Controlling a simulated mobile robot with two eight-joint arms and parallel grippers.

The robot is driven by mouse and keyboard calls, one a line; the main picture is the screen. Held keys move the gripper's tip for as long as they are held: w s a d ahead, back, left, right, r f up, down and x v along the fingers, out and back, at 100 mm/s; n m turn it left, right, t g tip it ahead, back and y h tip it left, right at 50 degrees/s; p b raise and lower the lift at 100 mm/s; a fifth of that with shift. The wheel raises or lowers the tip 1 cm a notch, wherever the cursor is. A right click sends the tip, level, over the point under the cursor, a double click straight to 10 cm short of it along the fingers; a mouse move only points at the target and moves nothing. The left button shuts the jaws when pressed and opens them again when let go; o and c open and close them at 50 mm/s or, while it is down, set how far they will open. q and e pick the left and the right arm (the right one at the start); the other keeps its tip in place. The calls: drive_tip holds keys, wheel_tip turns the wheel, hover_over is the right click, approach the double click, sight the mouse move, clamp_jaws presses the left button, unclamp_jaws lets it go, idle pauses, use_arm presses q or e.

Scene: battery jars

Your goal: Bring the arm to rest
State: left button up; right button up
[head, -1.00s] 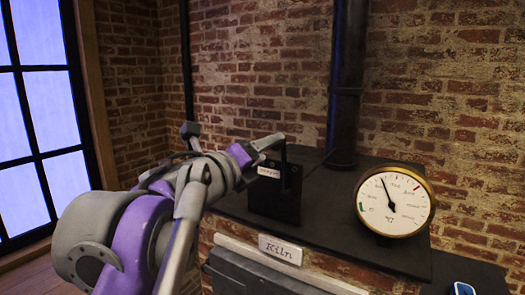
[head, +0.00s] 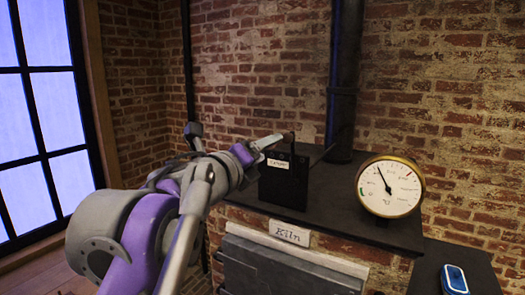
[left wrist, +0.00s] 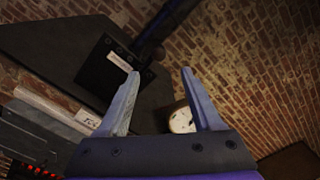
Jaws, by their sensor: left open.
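My right gripper is not in view.
The black labelled box (head: 284,182) stands on the dark kiln top (head: 350,218), beside a round brass gauge (head: 390,187). A black pipe (head: 343,85) rises behind. A "Kiln" plate (head: 290,232) is on the front. A blue device (head: 455,279) lies lower right.

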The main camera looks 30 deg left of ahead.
use_arm(q)
drive_tip(key=shift+w, duration=0.1)
drive_tip(key=s+a+f+n+g+y, duration=0.1)
drive_tip(key=s+f+n+g+y, duration=0.15)
drive_tip(key=f+n, duration=0.8)
drive_tip(key=s+a+f+n+g+y, duration=0.25)
drive_tip(key=f+n, duration=0.55)
drive_tip(key=f, duration=0.6)
drive_tip(key=s+d+f+n+g+h, duration=0.1)
drive_tip(key=s+d+f, duration=0.3)
drive_tip(key=f, duration=0.4)
drive_tip(key=s+d+f+n+g+h, duration=0.2)
drive_tip(key=s+d+f+n+g, duration=0.1)
drive_tip(key=f, duration=0.6)
drive_tip(key=s+d+f+n+g+h, duration=0.1)
drive_tip(key=s+d+f+n, duration=0.3)
drive_tip(key=f, duration=0.4)
drive_tip(key=shift+s+d+f+g, duration=0.15)
drive_tip(key=shift+s+d+g, duration=0.35)
drive_tip(key=shift+s+g, duration=0.6)
